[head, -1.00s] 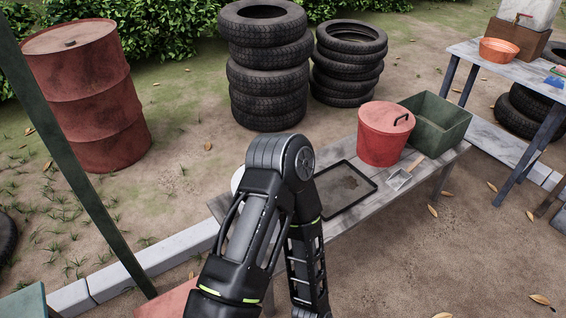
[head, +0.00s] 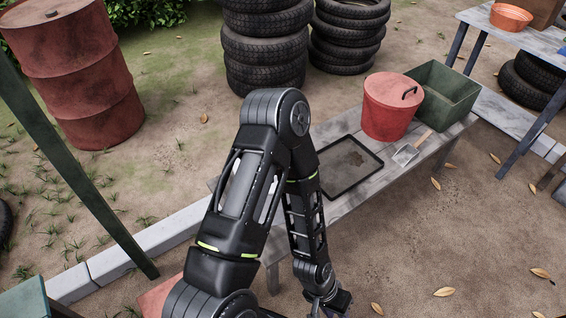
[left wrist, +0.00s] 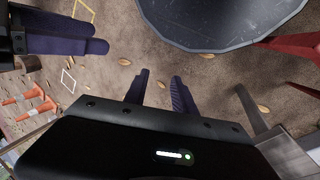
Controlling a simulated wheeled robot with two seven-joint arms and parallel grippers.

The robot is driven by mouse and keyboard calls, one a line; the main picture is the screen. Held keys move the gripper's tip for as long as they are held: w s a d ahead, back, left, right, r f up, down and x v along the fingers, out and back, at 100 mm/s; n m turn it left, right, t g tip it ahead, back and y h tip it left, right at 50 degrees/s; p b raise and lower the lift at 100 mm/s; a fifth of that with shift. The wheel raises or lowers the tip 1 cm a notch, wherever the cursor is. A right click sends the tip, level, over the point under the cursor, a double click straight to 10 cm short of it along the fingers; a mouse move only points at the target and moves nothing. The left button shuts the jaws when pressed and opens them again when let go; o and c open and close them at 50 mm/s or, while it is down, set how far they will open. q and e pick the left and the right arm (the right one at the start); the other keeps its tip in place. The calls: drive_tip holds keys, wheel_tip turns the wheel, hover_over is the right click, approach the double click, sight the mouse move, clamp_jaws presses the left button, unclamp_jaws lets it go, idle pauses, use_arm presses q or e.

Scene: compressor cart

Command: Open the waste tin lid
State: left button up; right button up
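The waste tin (head: 386,117) is a red bucket standing upright on the wooden bench in the head view. Its red lid (head: 392,86) sits on top, closed, with a dark arched handle (head: 409,92) toward the right side. My left gripper (head: 330,300) is low in the head view, below the bench's front edge and well short of the tin. In the left wrist view my left gripper (left wrist: 160,76) has its two fingers apart with nothing between them. Two similar dark fingers at the upper left look like my right gripper (left wrist: 100,38); their gap is unclear.
A green open bin (head: 446,95) stands right beside the tin. A black tray (head: 346,165) and a small dustpan (head: 408,152) lie on the bench (head: 360,204). Tyre stacks stand behind. The left wrist view shows a grey rounded surface (left wrist: 220,25) and traffic cones (left wrist: 35,103).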

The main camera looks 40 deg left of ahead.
use_arm(q)
drive_tip(key=w+a+r+m+y+p, duration=0.1)
drive_tip(key=w+a+r+m+p, duration=0.1)
drive_tip(key=w+a+r, duration=0.4)
drive_tip(key=w+a+r+m+p, duration=0.15)
drive_tip(key=w+a+r, duration=0.25)
drive_tip(key=w, duration=0.4)
drive_tip(key=w+a+r+y+p, duration=0.1)
drive_tip(key=w+a+r+y, duration=0.1)
drive_tip(key=a+r, duration=0.5)
drive_tip(key=w+a+r+m+y+p, duration=0.1)
drive_tip(key=a+r, duration=0.6)
drive_tip(key=a, duration=0.9)
drive_tip(key=w+y+p, duration=0.1)
drive_tip(key=w+y, duration=0.1)
drive_tip(key=w, duration=0.1)
drive_tip(key=shift+w+r+y, duration=0.25)
drive_tip(key=shift+r+y, duration=0.05)
drive_tip(key=shift+r, duration=0.1)
drive_tip(key=shift+w+a+f+p, duration=0.1)
drive_tip(key=shift+a+f+p, duration=0.15)
drive_tip(key=shift+f, duration=1.05)
drive_tip(key=shift+w+a+f+p, duration=0.1)
drive_tip(key=shift+a+f+p, duration=0.15)
drive_tip(key=shift+f, duration=1)
drive_tip(key=shift+w+a+f+p, duration=0.15)
drive_tip(key=shift+a+f, duration=0.1)
drive_tip(key=shift+f, duration=1.05)
drive_tip(key=shift+s, duration=0.1)
drive_tip(key=shift+c, duration=0.3)
